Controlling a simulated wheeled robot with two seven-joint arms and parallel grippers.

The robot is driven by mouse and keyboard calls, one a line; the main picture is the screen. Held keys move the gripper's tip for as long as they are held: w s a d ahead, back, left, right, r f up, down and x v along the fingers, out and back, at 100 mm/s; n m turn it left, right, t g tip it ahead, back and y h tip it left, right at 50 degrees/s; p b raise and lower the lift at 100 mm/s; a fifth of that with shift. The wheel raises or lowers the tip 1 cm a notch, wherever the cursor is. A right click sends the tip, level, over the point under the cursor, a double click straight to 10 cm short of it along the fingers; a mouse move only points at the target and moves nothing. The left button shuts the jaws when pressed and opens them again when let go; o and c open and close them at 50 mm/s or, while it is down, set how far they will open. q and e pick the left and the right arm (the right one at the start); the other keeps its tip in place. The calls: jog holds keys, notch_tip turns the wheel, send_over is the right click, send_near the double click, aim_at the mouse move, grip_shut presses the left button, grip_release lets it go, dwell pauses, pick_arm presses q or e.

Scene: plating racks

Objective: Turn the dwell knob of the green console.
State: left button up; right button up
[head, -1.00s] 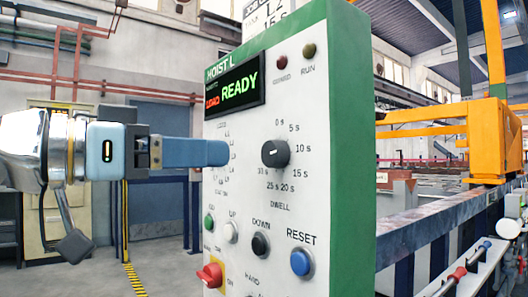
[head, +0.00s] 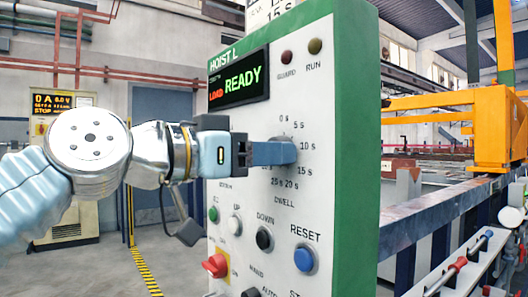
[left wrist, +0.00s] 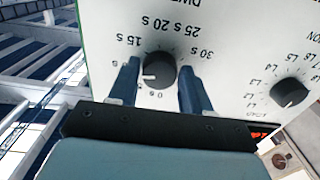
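The green console (head: 350,150) has a white front with a READY display (head: 240,80). Its dwell knob (left wrist: 160,70) is round and black, ringed by second marks, and its white mark points left in the left wrist view, where a finger covers part of the scale. My left gripper (head: 288,152) reaches in from the left and hides the knob in the head view. In the left wrist view my left gripper (left wrist: 158,68) is open, with one finger on each side of the knob and a narrow gap beside each. My right gripper is not in view.
A second black knob (left wrist: 288,93) with L marks is beside the dwell knob. Below are a black DOWN button (head: 264,239), a blue RESET button (head: 305,258) and a red switch (head: 215,265). A rail with levers (head: 460,266) runs at the right.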

pick_arm(q)
jog(key=c, duration=0.6)
jog(key=shift+m+b, duration=1.7)
jog(key=shift+m, duration=2.1)
jog(key=o, duration=1)
jog(key=shift+o, duration=0.2)
